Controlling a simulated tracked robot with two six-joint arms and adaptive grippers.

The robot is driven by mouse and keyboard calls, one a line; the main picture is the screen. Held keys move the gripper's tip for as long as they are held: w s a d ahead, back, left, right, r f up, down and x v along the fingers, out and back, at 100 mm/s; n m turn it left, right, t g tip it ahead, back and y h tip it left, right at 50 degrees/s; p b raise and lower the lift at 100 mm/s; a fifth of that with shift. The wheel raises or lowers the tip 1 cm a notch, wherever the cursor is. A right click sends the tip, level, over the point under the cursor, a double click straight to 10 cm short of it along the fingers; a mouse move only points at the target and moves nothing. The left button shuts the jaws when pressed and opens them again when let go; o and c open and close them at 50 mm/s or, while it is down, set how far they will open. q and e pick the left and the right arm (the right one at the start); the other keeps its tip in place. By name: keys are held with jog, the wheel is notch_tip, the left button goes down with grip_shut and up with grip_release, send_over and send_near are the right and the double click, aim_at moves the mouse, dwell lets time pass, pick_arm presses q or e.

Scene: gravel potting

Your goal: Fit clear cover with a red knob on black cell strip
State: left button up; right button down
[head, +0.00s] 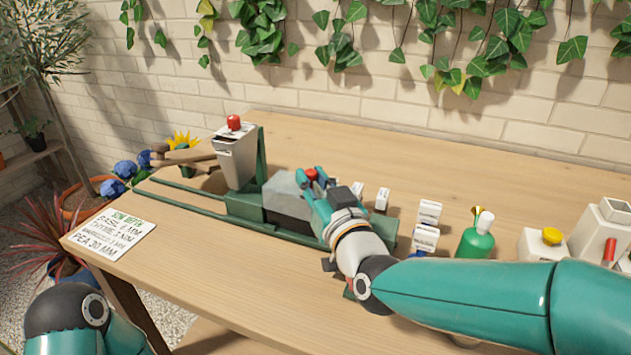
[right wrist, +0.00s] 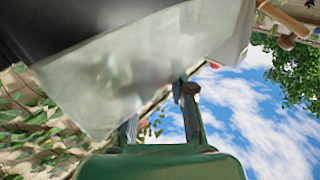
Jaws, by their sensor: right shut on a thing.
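The clear cover (head: 283,188) shows as a pale grey, see-through box over the black cell strip (head: 288,207), in the green frame on the table. Its red knob (head: 309,173) is between the fingers of my right gripper (head: 312,178), which is shut on it. The gripper and forearm hide the right part of cover and strip. In the right wrist view the cloudy cover (right wrist: 135,70) fills the middle, with a black surface at upper left. I cannot tell whether the cover is fully seated. My left arm is at lower left; its gripper is out of view.
A white hopper (head: 236,160) with a red top stands on the green rail frame (head: 185,205) left of the strip. A lettered card (head: 113,236) lies at the left edge. A green bottle (head: 477,238) and small white labelled blocks (head: 426,225) stand right. The back table is clear.

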jog(key=shift+f+b, duration=0.15)
jog(key=shift+b, duration=0.25)
dwell(0.4)
jog(key=c, duration=0.5)
grip_release()
jog(key=shift+r+p, duration=2.3)
jog(key=shift+r, duration=1.25)
jog(key=shift+w, duration=0.1)
